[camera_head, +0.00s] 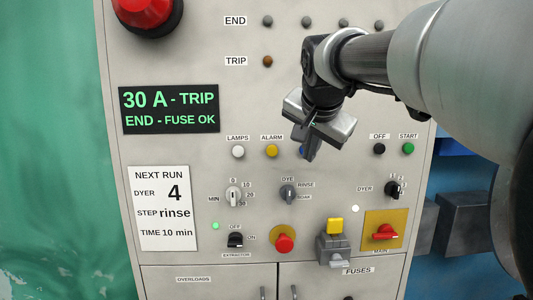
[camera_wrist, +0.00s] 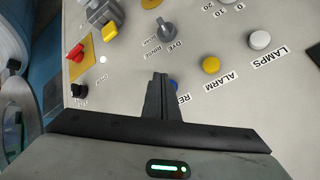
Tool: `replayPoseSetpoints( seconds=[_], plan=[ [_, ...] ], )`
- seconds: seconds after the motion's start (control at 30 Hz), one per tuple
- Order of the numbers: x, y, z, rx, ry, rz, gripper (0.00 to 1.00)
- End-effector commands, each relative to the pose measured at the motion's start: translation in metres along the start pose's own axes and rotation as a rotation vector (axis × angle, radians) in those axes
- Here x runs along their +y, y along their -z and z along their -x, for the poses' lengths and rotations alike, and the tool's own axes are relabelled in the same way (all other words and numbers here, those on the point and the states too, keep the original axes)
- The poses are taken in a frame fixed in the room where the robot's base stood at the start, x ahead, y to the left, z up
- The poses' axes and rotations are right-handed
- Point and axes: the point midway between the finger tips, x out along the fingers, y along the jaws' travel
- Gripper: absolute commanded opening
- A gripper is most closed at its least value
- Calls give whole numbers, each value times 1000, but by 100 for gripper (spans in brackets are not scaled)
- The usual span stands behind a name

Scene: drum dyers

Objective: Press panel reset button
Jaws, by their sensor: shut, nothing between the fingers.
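The blue reset button (camera_wrist: 173,85) shows as a small sliver beside my fingers in the wrist view. Its label is partly covered, with only "RE" readable. In the head view a bit of blue (camera_head: 301,151) shows at the edge of my fingers, right of the yellow alarm button (camera_head: 272,151). My gripper (camera_head: 309,156) is shut and empty, its fingers in front of the panel at the reset button and hiding most of it. In the wrist view the closed fingertips (camera_wrist: 160,76) reach just past the button. I cannot tell whether they touch the panel or button.
The grey panel (camera_head: 240,110) also carries a white lamps button (camera_head: 238,151), a black off button (camera_head: 379,149) and a green start button (camera_head: 408,148). Below are the dye knob (camera_head: 288,193), a red button (camera_head: 284,243) and the red main switch (camera_head: 385,233). A display (camera_head: 169,109) reads "30 A - TRIP".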

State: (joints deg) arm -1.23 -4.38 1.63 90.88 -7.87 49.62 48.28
Motion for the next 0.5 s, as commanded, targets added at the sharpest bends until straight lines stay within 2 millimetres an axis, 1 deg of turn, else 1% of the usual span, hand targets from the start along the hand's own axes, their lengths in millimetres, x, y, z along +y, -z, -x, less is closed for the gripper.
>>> replayPoseSetpoints(
  seconds=[0.27,0.37,0.5],
  plan=[
    [0,-1,0,0,0,0,0],
    [4,-4,4,0,1,0,0],
    [11,-12,14,1,1,0,0]
  ],
)
